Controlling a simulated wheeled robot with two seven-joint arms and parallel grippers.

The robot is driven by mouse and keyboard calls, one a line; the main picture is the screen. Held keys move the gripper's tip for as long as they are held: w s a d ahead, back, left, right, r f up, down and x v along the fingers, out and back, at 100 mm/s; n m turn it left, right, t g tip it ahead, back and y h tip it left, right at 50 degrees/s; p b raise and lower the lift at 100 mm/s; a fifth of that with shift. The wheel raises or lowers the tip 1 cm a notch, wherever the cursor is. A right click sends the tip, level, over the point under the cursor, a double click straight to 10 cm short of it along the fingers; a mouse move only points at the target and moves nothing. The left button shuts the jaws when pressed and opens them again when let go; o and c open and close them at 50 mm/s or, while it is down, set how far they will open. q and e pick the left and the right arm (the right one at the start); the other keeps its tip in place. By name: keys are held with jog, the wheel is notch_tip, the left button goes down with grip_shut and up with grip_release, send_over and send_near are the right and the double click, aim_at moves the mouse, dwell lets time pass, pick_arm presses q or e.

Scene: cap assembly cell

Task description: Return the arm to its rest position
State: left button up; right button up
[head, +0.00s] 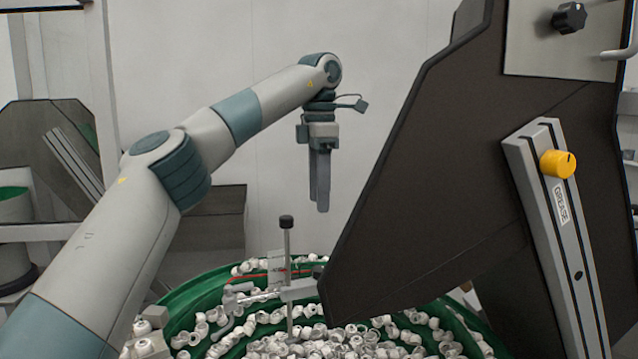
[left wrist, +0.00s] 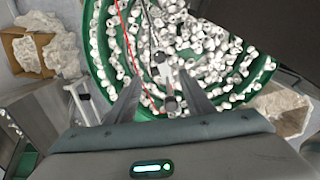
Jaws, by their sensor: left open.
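My left arm comes in from the left of the head view and reaches up and over. My left gripper (head: 321,205) hangs from its end, pointing down, above a green round bowl (head: 190,293) filled with white caps (head: 330,343). In the left wrist view the two fingers of my left gripper (left wrist: 161,95) stand apart with nothing between them. The caps (left wrist: 205,38) and the green bowl (left wrist: 92,62) lie below them. My right gripper is not in view.
A post with a black knob (head: 287,222) rises from the bowl below my left gripper. A large dark panel (head: 440,170) with a yellow knob (head: 558,164) fills the right side. A cardboard box (left wrist: 27,52) stands left of the bowl.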

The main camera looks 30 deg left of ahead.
pick_arm(q)
jog(key=shift+r, duration=0.7)
jog(key=shift+f, duration=0.1)
send_over(319, 268)
notch_tip(319, 268, down, 12)
jog(key=shift+s+r+b, duration=0.1)
jog(key=shift+b, duration=0.2)
jog(key=shift+f, duration=0.8)
jog(key=shift+r, duration=0.1)
